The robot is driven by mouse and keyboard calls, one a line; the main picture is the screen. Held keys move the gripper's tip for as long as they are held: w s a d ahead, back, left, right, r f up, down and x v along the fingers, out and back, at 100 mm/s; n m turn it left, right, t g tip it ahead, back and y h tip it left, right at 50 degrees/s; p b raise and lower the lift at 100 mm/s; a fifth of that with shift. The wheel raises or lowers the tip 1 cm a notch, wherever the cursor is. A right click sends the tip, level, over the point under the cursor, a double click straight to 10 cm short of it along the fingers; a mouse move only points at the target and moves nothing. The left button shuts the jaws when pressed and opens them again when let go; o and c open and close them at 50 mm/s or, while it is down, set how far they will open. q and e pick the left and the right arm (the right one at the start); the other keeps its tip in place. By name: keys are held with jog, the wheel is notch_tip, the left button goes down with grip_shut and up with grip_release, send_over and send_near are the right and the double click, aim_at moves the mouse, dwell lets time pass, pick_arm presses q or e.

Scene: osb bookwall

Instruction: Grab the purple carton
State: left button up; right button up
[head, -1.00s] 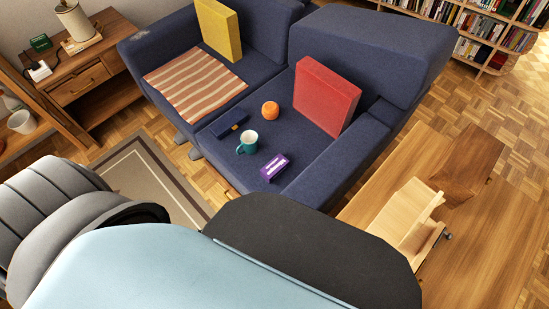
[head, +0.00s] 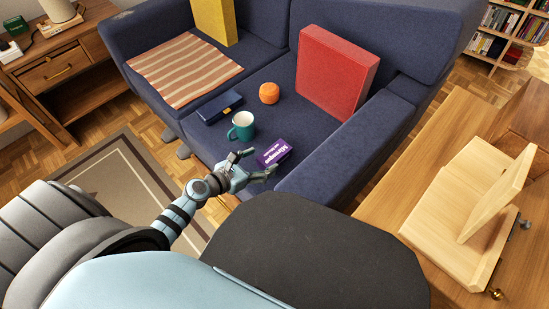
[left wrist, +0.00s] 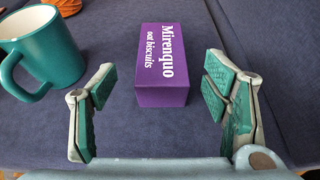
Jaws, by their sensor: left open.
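The purple carton (head: 273,154), with white lettering, lies on the blue sofa seat near its front edge. In the left wrist view the carton (left wrist: 163,66) sits ahead of and between the open fingers, with blue cushion showing on both sides. My left gripper (head: 254,166) reaches in at the sofa's front edge, close to the carton. In the left wrist view the left gripper (left wrist: 160,92) is open, and neither finger touches the carton. My right gripper is in neither view.
A teal mug (head: 241,127) stands just left of the carton; it is also in the left wrist view (left wrist: 42,50). Behind are a dark blue case (head: 220,107), an orange object (head: 269,93) and a red cushion (head: 337,73). A wooden table (head: 390,215) stands right.

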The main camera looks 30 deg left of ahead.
aim_at(268, 158)
pick_arm(q)
jog(key=b+x, duration=0.2)
jog(key=x, duration=0.3)
jog(key=shift+w+d+f, duration=0.2)
jog(key=shift+f, duration=0.05)
jog(key=shift+s+r, duration=0.1)
jog(key=shift+c, duration=1)
jog(key=c, duration=0.7)
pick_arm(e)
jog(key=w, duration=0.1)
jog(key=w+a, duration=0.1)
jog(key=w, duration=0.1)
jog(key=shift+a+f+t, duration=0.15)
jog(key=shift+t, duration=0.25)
pick_arm(q)
jog(key=shift+c, duration=0.2)
